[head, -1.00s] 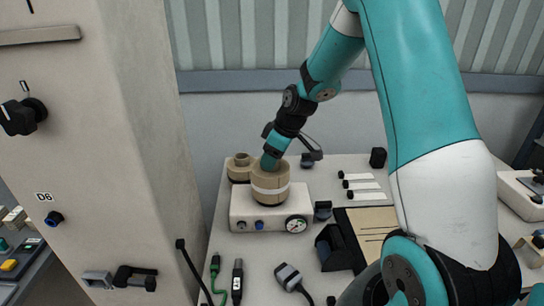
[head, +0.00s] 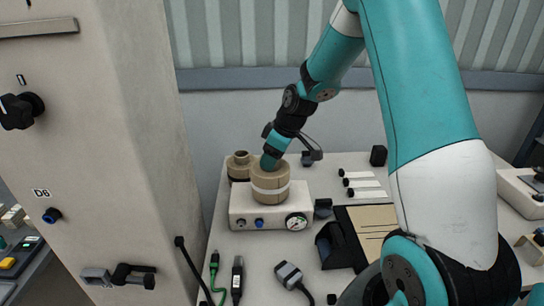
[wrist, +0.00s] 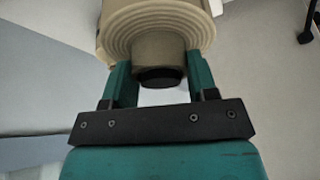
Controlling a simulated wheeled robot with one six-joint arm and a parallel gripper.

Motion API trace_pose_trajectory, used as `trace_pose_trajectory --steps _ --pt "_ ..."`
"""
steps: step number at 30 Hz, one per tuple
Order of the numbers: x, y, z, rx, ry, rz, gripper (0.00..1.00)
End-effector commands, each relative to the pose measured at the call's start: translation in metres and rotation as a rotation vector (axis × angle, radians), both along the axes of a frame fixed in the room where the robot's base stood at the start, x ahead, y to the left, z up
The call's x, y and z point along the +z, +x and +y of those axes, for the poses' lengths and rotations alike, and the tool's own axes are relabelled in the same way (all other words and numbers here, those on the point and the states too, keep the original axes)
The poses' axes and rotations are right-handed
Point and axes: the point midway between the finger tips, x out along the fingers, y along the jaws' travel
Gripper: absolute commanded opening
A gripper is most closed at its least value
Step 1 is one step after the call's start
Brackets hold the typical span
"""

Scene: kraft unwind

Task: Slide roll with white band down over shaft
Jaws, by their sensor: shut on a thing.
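The tan roll with the white band (head: 270,184) is upright at the white unit with a gauge (head: 243,208) in the head view. Whether its underside touches the unit is unclear. My gripper (head: 268,162) comes down from above and is shut on the roll's core. The wrist view shows the roll's ringed end (wrist: 158,28), with my gripper's teal fingers (wrist: 159,80) on either side of the tan core (wrist: 159,52). A dark round end (wrist: 160,78), possibly the shaft tip, shows at the core's opening. The rest of the shaft is hidden.
Another tan roll (head: 240,163) stands close behind on the left. A tall beige cabinet (head: 110,120) rises at the left. Small dark parts, white-labelled pieces (head: 360,184) and a brown panel (head: 372,222) lie to the right. Cables lie in front of the unit.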

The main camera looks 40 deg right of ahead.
Motion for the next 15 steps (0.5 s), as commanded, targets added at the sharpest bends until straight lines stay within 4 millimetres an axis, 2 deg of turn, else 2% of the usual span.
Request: trace_pose_trajectory --steps 1,4,15 --pt "0.0007 0.0005 0.0000 0.001 0.000 -0.002 0.60" --pt "0.0007 0.0004 -0.0001 0.001 -0.001 -0.002 0.83" --pt "0.0050 -0.0015 -0.0016 -0.001 -0.001 -0.002 0.83"
